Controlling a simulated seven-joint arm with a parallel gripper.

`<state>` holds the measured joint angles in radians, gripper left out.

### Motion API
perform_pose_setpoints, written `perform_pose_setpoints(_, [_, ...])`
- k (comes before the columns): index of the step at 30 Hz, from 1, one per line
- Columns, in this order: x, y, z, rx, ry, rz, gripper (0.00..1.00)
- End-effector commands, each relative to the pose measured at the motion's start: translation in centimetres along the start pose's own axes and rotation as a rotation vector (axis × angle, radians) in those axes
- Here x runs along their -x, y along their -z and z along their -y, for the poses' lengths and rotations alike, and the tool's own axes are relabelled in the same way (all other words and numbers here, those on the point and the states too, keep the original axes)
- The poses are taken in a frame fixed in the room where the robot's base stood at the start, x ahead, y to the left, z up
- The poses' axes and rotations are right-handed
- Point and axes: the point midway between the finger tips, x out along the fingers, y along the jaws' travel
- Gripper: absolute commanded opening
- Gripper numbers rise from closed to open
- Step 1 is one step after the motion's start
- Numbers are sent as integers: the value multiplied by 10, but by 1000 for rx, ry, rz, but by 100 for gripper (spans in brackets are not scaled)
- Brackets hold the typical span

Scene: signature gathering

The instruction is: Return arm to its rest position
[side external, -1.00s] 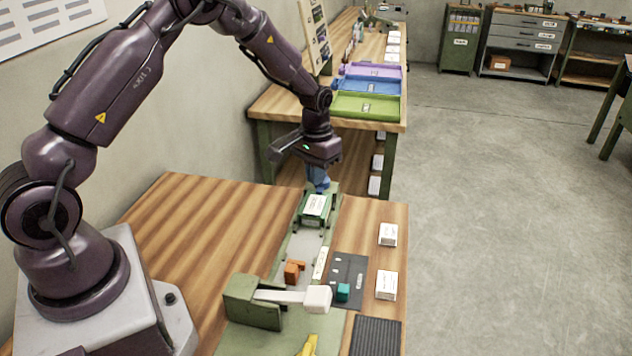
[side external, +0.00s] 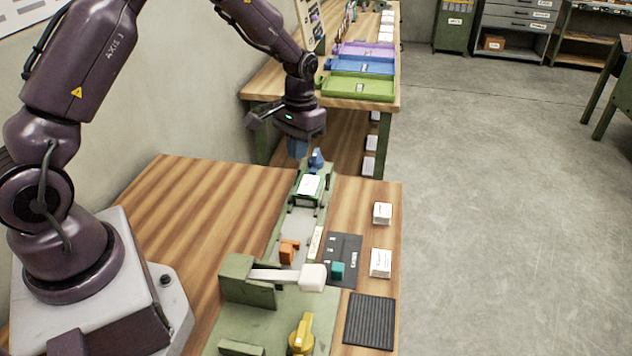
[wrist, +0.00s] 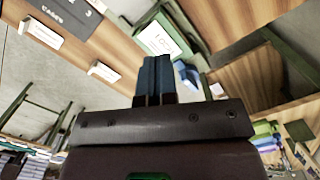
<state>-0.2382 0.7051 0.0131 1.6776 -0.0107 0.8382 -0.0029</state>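My gripper (side external: 298,153) hangs above the far end of the bench, raised, just left of a blue knob-like part (side external: 316,159). In the wrist view its two dark blue fingers (wrist: 155,78) lie side by side with no visible gap, and nothing shows between them. The blue part (wrist: 187,76) stands clear to the right of the fingers there. My arm is bent over the bench, reaching from the base at the left.
The green fixture (side external: 237,322) on the wooden bench (side external: 190,215) carries a white-labelled block (side external: 308,186), an orange part (side external: 288,250), a white-ended lever (side external: 312,278) and a yellow knob (side external: 302,335). Coloured trays (side external: 358,88) sit on the far bench. Open floor lies right.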

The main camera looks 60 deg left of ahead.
Motion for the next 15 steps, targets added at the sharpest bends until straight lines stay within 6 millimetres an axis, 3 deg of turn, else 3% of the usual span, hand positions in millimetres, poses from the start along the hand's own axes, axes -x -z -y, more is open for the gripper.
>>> perform_pose_setpoints(9, [93,-86,-22,-69,-1,-84,0])
perform_pose_setpoints(15, [138,-149,-33,-125,-7,-190,0])
